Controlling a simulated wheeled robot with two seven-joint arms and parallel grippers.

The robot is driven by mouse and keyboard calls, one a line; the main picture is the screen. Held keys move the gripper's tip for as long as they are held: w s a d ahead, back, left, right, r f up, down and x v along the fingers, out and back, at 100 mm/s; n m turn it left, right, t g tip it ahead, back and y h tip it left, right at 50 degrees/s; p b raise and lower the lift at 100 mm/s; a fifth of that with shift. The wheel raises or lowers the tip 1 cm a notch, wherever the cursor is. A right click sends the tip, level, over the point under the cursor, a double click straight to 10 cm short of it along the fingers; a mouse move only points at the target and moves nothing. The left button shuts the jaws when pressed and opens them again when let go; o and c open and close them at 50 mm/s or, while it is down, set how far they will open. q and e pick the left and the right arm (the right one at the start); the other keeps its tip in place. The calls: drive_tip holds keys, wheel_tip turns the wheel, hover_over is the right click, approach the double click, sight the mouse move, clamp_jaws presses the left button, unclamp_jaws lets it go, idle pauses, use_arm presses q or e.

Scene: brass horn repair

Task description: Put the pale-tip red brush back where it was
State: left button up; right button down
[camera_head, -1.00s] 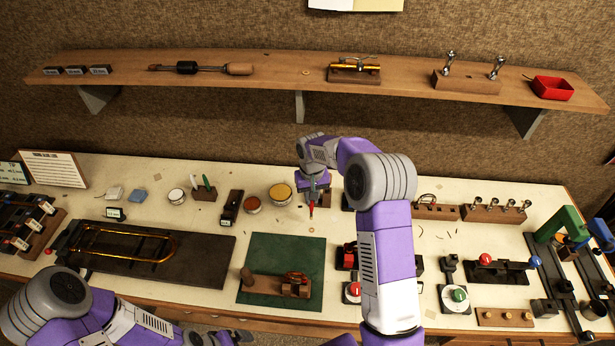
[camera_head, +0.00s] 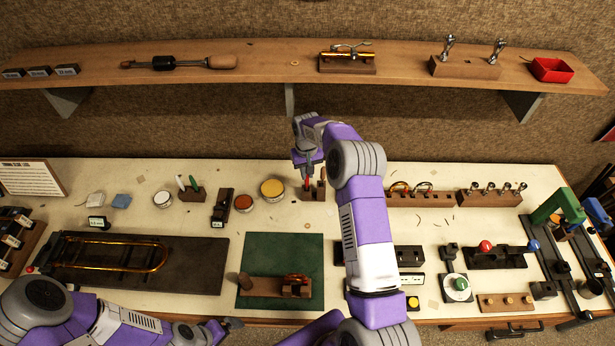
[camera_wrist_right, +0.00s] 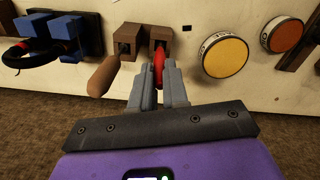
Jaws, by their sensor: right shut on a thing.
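My right gripper (camera_head: 307,178) is shut on the red brush (camera_head: 307,185) at the back middle of the bench. In the right wrist view the gripper (camera_wrist_right: 158,88) closes on the brush's red part (camera_wrist_right: 158,68); its pale tip is not visible. The brush is at the right post of a brown wooden rack (camera_wrist_right: 129,42), which also shows in the head view (camera_head: 319,193). I cannot tell whether it touches the rack. A wooden-handled tool (camera_wrist_right: 104,74) is at the rack's left post. My left gripper (camera_head: 230,325) is low at the front edge, its jaws unclear.
A yellow-lidded tin (camera_head: 272,189) and an orange-red tin (camera_head: 243,203) stand left of the rack. A block with ring-shaped parts (camera_head: 420,197) stands to its right. A green mat (camera_head: 258,250) with a wooden fixture lies in front.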

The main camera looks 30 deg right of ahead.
drive_tip(key=shift+w+f, duration=0.2)
drive_tip(key=shift+f, duration=0.8)
drive_tip(key=shift+s+r, duration=0.15)
drive_tip(key=shift+r, duration=0.05)
drive_tip(key=shift+f, duration=0.1)
drive_tip(key=c, duration=1.6)
unclamp_jaws()
drive_tip(key=shift+f+b, duration=0.15)
drive_tip(key=shift+b, duration=0.15)
drive_tip(key=o, duration=0.5)
wheel_tip(320, 180, up, 8)
drive_tip(key=p, duration=0.4)
